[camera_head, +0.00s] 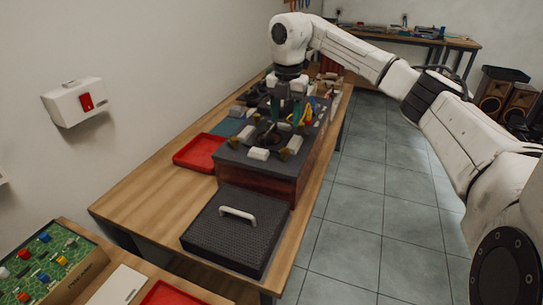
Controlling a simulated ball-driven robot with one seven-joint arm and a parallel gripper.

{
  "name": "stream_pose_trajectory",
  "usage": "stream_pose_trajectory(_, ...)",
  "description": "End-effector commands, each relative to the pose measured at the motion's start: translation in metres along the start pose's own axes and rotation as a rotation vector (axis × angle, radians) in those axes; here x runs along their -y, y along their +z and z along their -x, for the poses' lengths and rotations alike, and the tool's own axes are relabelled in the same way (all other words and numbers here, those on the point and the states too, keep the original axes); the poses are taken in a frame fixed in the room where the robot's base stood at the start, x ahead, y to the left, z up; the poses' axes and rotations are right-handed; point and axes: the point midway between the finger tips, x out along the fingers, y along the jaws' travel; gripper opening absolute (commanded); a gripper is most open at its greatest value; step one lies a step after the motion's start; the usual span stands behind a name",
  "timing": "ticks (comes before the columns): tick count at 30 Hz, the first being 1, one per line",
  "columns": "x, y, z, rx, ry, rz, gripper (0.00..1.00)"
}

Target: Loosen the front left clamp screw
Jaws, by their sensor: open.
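A dark raised unit (257,177) with a reddish-brown side stands on the wooden bench. Several small white blocks and yellowish fittings lie around its top. A white block with a yellowish fitting (284,155) sits at its front edge, and another white block (258,154) sits left of it. Which of these carries the front left clamp screw is too small to tell. My gripper (284,130) points down over the unit's top with its greenish fingers apart. It looks empty. The fingertips are close to the unit's top; contact cannot be made out.
A black textured lid with a white handle (238,213) lies in front of the unit. A red tray (199,152) is at its left. A white wall box with a red switch (77,101) is at left.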

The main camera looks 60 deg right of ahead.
Motion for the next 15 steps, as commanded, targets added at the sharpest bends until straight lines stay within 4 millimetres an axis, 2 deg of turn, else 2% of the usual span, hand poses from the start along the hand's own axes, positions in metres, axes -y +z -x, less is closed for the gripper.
stream_pose_trajectory(5,0.004,0.001,-0.016,-0.001,-0.013,-0.007,0.53)
stream_pose_trajectory(15,0.003,0.000,-0.075,-0.003,-0.009,-0.004,0.53)
